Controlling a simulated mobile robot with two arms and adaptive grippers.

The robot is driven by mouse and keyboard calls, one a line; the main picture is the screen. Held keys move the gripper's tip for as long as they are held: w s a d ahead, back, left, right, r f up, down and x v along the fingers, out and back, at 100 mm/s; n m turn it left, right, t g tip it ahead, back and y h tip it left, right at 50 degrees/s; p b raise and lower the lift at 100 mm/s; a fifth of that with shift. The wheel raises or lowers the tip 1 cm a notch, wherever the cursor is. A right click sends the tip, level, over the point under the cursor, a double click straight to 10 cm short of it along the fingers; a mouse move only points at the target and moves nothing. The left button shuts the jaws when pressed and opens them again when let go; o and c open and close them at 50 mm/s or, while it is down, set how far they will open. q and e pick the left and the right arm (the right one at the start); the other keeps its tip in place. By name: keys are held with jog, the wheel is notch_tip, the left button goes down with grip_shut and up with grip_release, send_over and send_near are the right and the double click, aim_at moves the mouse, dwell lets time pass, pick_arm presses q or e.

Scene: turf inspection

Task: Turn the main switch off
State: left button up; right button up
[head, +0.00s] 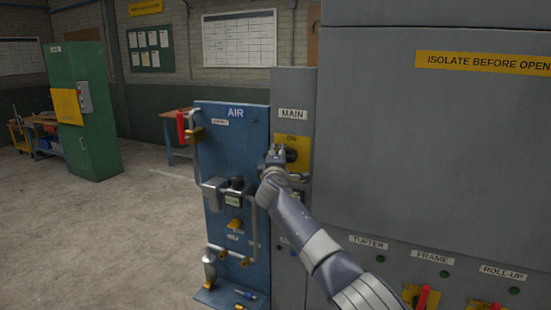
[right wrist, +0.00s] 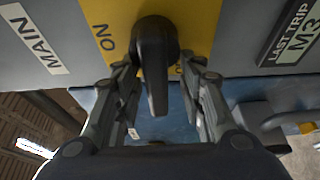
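The main switch is a black rotary handle (right wrist: 156,55) on a yellow plate (head: 304,152) under a MAIN label on the grey cabinet. The plate reads ON above the handle in the head view. In the right wrist view, the handle stands between the two fingers of my right gripper (right wrist: 160,82), with a visible gap on both sides. My right gripper is open and also shows in the head view (head: 275,155), in front of the plate, hiding part of the switch. A second marking on the plate is mostly hidden by a finger. My left gripper is not in view.
A blue AIR panel (head: 235,150) with pipes, a red handle (head: 181,125) and valves stands close on the left. A large grey cabinet (head: 430,140) fills the right, with red-handled switches (head: 421,298) low down. A LAST TRIP display (right wrist: 296,38) adjoins the plate. Open floor lies left.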

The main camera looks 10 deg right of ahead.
jog(key=shift+s+a, duration=0.35)
jog(key=shift+s, duration=0.1)
jog(key=v, duration=1.1)
jog(key=shift+d, duration=0.3)
